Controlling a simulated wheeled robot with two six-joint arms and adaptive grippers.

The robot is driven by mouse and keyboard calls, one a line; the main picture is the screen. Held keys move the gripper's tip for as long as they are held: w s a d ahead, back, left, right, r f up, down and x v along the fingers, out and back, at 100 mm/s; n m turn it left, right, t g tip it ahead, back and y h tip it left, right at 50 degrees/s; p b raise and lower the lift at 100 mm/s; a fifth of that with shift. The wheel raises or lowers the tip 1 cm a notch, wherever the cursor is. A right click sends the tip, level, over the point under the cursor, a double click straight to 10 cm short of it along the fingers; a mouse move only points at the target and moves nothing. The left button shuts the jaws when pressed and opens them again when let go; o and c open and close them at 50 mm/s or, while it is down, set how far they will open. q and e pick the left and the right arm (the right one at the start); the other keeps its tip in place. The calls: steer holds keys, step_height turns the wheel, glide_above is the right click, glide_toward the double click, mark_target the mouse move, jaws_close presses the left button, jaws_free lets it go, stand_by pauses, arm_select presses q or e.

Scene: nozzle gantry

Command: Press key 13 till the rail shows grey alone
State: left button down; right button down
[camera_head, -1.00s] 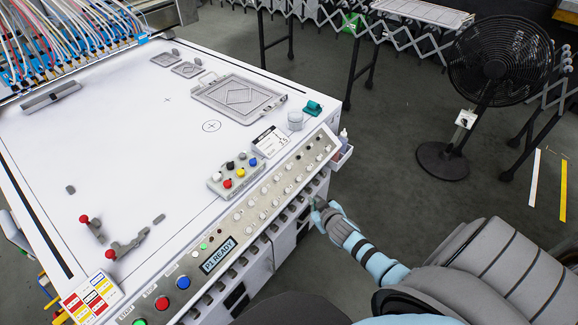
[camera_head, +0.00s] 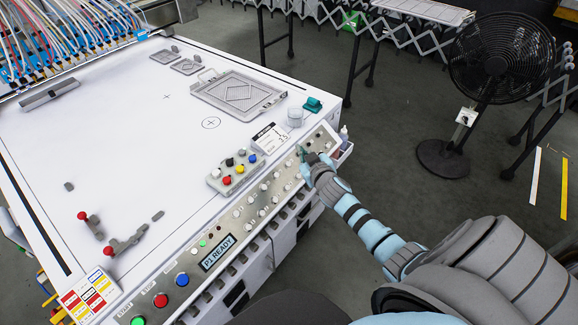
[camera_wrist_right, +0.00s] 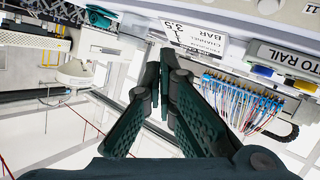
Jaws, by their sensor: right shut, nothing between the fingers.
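The sloped front panel (camera_head: 232,222) carries rows of small round keys, some pale and some dark. Their numbers are too small to read in the head view. My right gripper (camera_head: 303,151) is shut and empty, over the panel's far right end among the keys. Its dark fingers (camera_wrist_right: 160,85) meet in the wrist view. A pale round key (camera_wrist_right: 268,6) shows at that view's top edge, near a number 11. Which key is 13 cannot be told. A sign reading "TO RAIL" (camera_wrist_right: 289,59) stands beside yellow and blue caps. My left gripper is out of view.
A box of coloured knobs (camera_head: 233,172) and a white card (camera_head: 269,138) stand on the table behind the panel. A display (camera_head: 217,253) reads "P1 READY". A small bin (camera_head: 342,153) hangs at the panel's right end.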

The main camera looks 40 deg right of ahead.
mark_target(288, 164)
steer(key=w+f+b, duration=0.2)
steer(key=f, duration=0.1)
steer(key=w+a+f+b, duration=0.1)
steer(key=f+b, duration=0.1)
steer(key=shift+w+f+b, duration=0.3)
steer(key=shift+f+b, duration=0.2)
steer(key=shift+b, duration=0.15)
steer(key=shift+w+a, duration=0.1)
steer(key=shift+w, duration=0.05)
stand_by(0.7)
steer(key=shift+w+a+f+b, duration=0.1)
steer(key=shift+w+f+b, duration=0.15)
steer(key=shift+b, duration=0.2)
